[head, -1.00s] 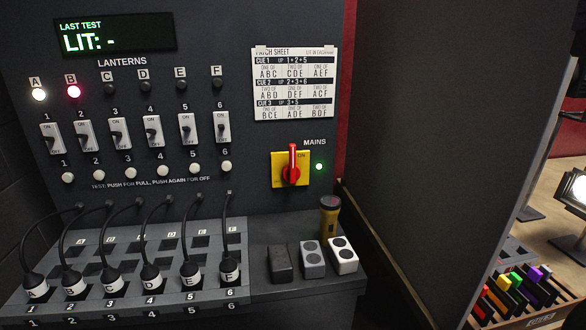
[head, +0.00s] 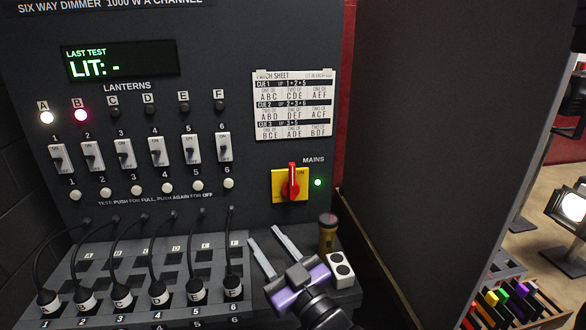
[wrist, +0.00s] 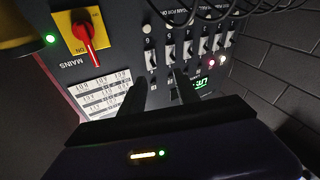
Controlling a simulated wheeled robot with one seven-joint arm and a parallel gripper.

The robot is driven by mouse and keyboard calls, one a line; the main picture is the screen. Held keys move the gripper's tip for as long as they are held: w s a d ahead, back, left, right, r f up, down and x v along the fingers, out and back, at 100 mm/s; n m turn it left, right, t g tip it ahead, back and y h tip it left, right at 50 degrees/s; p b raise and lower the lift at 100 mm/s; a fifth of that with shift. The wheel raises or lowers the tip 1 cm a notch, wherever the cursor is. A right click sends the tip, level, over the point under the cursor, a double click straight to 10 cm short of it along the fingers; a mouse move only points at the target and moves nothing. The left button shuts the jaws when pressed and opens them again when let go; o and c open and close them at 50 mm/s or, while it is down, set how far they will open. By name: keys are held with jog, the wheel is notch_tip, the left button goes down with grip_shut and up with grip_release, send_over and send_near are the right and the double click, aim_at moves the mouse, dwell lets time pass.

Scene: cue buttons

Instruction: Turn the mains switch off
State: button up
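The mains switch (head: 291,182) is a red rotary handle on a yellow plate (head: 277,190), low on the right of the dark panel. Its handle points up beside the "ON" mark, and the green lamp (head: 318,183) next to it is lit. The mains switch (wrist: 88,37) also shows at the upper left of the wrist view. My gripper (head: 265,237) is open and empty, below and slightly left of the switch and apart from it. Its two fingers (wrist: 161,90) stand well apart in the wrist view. Nothing hides the switch.
Lantern switches (head: 155,151) fill the panel's left, above plugged cables (head: 120,298). A dark partition (head: 430,150) rises to the right.

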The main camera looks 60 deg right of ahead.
jog(key=w+d+r+m+g+h+p, duration=0.1)
jog(key=w+d+r+m+g+h, duration=0.1)
jog(key=d+r+h, duration=0.3)
jog(key=w+d+r+m+g, duration=0.1)
jog(key=w+d+r+m, duration=0.15)
jog(key=d, duration=0.55)
jog(key=m+g, duration=0.2)
jog(key=g, duration=0.2)
send_near(292, 170)
jog(key=x, duration=0.2)
jog(key=shift+m+h, duration=0.25)
jog(key=shift+h, duration=0.05)
jog(key=shift+p+x, duration=1.45)
jog(key=shift+x, duration=2.25)
grip_shut()
jog(key=shift+f, duration=0.1)
